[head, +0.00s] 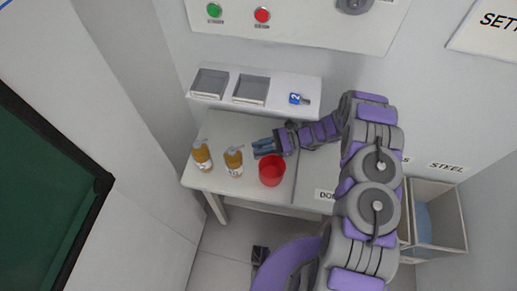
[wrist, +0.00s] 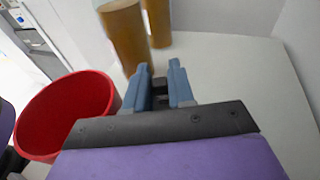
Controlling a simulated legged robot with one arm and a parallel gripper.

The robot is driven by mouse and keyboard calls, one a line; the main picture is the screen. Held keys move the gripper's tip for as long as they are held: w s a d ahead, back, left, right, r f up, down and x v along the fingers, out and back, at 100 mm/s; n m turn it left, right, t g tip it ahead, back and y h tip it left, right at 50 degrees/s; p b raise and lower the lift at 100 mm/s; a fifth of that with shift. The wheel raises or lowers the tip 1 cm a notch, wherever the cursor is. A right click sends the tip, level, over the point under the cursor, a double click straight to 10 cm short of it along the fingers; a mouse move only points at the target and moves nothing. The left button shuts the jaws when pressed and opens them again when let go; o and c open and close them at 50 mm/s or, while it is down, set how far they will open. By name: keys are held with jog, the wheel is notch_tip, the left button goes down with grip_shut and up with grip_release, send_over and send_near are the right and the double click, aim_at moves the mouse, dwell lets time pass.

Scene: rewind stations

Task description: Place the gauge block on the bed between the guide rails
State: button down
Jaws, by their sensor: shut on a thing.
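My gripper (head: 264,147) is over the white table, behind the red cup and right of the bottles. In the wrist view its two blue-grey fingers (wrist: 160,88) are shut on a small dark piece (wrist: 159,88). Only a little of this piece shows between the fingers, and I cannot tell for sure that it is the gauge block. In the head view the piece cannot be made out. I cannot make out the bed or the guide rails in either view.
A red cup (head: 271,170) and two amber bottles (head: 202,156) (head: 234,161) stand close to my gripper on the table (head: 222,184). A shelf behind holds two grey trays (head: 209,83) (head: 251,90) and a blue tagged item (head: 296,98). An open bin (head: 447,206) is at right.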

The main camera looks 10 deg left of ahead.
jog(key=shift+a+r+m+h+b, duration=0.1)
jog(key=shift+a+m+h+b, duration=0.25)
jog(key=shift+h, duration=0.55)
jog(key=shift+w+f, duration=0.1)
jog(key=shift+f, duration=0.75)
jog(key=c, duration=1)
grip_release()
jog(key=shift+o, duration=0.2)
